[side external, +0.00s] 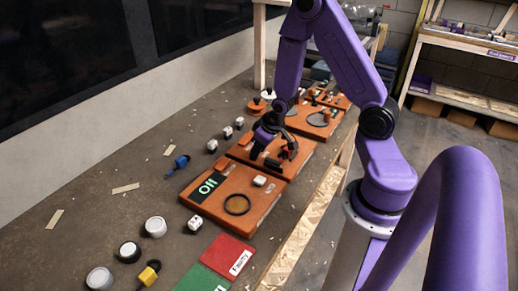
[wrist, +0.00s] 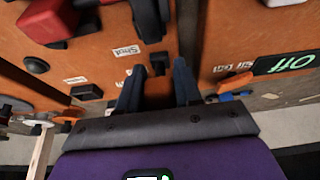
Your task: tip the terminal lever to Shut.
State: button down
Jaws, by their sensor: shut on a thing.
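The terminal lever, a dark part (wrist: 158,62) on an orange panel, shows between my fingertips in the wrist view. A white label reading Shut (wrist: 127,50) lies just left of it. My gripper (wrist: 158,80) has its two dark fingers on either side of this part and is shut on it; the contact itself is hard to see. In the side view my gripper (side external: 272,140) is low over the middle orange panel (side external: 246,150), and hides most of the lever. The lever's exact tilt cannot be told.
A nearer orange panel carries a green-lettered Off display (side external: 208,185) and a dark ring (side external: 237,204). The wrist view shows a red block (wrist: 48,20) and a black block (wrist: 87,92). White cubes, round knobs and a blue piece (side external: 178,164) lie on the grey bench at left.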

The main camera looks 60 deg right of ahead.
jog(key=c, duration=0.8)
grip_release()
jog(key=shift+c, duration=0.2)
jog(key=shift+r, duration=0.1)
jog(key=v, duration=1.7)
jog(key=shift+s+r, duration=0.1)
jog(key=s+a+r+n+g, duration=0.1)
jog(key=s+a+n+g, duration=0.3)
jog(key=s+a+n, duration=0.8)
jog(key=s+a, duration=0.3)
jog(key=a, duration=0.2)
jog(key=shift+s+a+r+n, duration=0.2)
jog(key=shift+s+r+n, duration=0.05)
jog(key=shift+r+n, duration=0.05)
